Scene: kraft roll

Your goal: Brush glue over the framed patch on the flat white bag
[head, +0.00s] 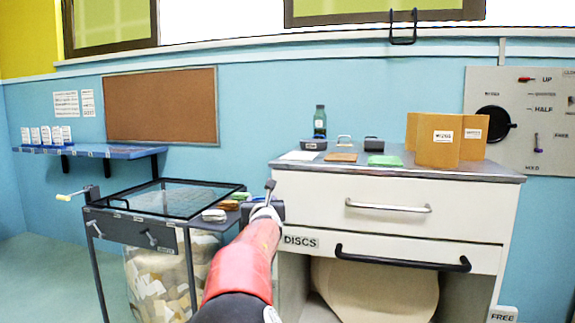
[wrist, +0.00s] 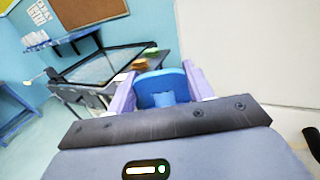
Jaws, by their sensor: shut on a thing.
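My gripper (wrist: 162,95) is shut on a blue, round-topped piece (wrist: 158,82), held between its two purple fingers. I cannot tell whether this is the glue brush. In the head view my gripper (head: 265,208) is at the end of my red arm, just left of the white cabinet, with a thin grey rod standing up near it. A flat white thing (head: 299,156), possibly the white bag, lies at the left end of the cabinet top. It is too small to make out a framed patch. My gripper is apart from it, lower and to its left.
A glass-topped cart (head: 165,197) stands left. The cabinet's dark handle (head: 402,258) sticks out.

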